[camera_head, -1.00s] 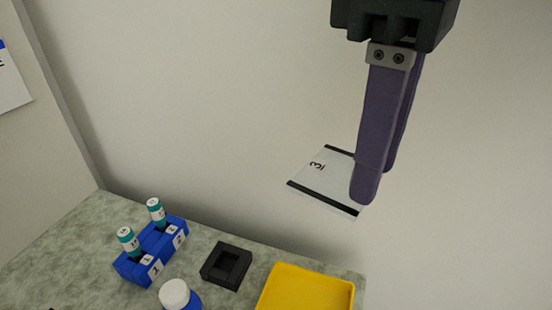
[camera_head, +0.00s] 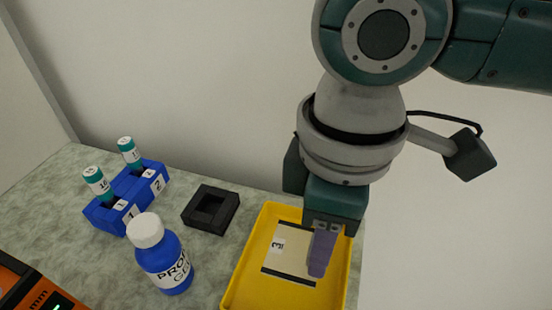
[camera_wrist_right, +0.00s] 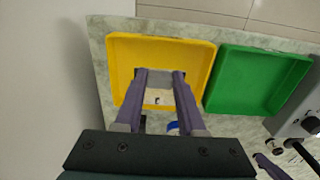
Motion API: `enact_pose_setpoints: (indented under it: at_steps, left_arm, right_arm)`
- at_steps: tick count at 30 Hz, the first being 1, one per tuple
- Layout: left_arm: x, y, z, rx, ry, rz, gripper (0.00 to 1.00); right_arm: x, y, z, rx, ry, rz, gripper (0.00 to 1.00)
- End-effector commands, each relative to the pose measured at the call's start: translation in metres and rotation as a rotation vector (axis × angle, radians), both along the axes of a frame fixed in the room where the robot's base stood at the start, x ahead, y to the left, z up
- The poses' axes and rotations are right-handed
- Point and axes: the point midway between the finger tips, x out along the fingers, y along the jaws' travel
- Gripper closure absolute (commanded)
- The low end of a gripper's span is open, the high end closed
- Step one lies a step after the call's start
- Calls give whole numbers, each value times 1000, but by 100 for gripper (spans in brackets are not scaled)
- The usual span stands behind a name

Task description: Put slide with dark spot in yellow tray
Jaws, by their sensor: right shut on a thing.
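A pale, flat slide (camera_head: 289,250) marked "3", with dark bands along two opposite edges, is over the inside of the yellow tray (camera_head: 242,274). My right gripper (camera_head: 317,272) points down and is shut on one side of the slide. The slide also shows between the fingers in the right wrist view (camera_wrist_right: 158,97). I cannot tell whether it touches the tray floor.
A green tray (camera_wrist_right: 250,80) lies beside the yellow one. A blue bottle with a white cap (camera_head: 165,262), a black square holder (camera_head: 210,209) and a blue rack (camera_head: 128,198) with teal-capped vials stand left of the yellow tray. An orange device (camera_head: 30,290) is at lower left.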

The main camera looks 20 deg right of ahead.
Motion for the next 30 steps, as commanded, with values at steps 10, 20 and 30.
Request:
enact_pose_setpoints:
  at_steps: [10, 20, 30]
  left_arm:
    - [0, -2, -13, -6, -1, 3, 100]
    - [1, -1, -12, -5, -1, 3, 100]
    - [1, 1, -12, 2, -2, -2, 100]
  right_arm:
    - [0, 0, -44, -1, 1, 0, 100]
    - [0, 0, -46, 0, 0, 0, 100]
    - [0, 0, -46, 0, 0, 0, 31]
